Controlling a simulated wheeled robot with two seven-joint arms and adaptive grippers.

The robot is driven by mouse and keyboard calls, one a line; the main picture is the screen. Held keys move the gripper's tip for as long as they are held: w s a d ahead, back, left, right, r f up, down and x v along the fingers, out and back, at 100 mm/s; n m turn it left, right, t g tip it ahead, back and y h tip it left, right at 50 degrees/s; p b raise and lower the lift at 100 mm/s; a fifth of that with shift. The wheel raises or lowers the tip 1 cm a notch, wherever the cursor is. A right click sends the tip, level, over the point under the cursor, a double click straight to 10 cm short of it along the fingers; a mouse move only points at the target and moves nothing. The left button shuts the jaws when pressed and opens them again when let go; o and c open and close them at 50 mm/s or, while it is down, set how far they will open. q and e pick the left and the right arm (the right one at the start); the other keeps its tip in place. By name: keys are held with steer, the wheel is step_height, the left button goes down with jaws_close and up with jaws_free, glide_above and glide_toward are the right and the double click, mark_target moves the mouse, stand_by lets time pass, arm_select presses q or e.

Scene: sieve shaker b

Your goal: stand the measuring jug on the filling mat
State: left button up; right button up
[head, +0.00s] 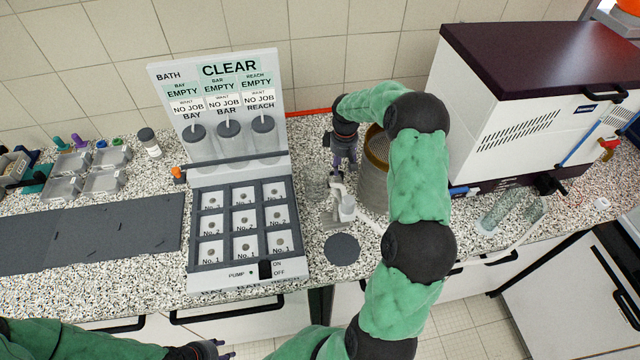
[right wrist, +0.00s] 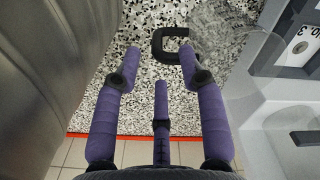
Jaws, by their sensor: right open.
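The clear measuring jug (head: 314,186) stands on the speckled counter, just left of my right gripper (head: 343,168) in the head view. It also shows in the right wrist view (right wrist: 232,42), see-through and hard to outline, with a black handle (right wrist: 170,46) between and beyond my fingertips (right wrist: 163,65). My right gripper is open, its purple fingers empty and apart from the handle. A round dark mat (head: 342,250), likely the filling mat, lies bare near the counter's front edge. My left gripper (head: 217,350) shows only partly at the bottom edge.
A metal sieve pot (head: 374,180) is close on the right of my right gripper. A display panel with a tray of square cells (head: 190,225) stands left. A white bath unit (head: 520,110) fills the right.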

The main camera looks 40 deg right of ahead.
steer(key=f, duration=0.7)
steer(key=shift+w+d+f, duration=0.15)
steer(key=shift+d+f, duration=0.1)
steer(key=shift+f, duration=0.1)
steer(key=shift+r, duration=0.1)
steer(key=shift+c, duration=0.3)
jaws_close()
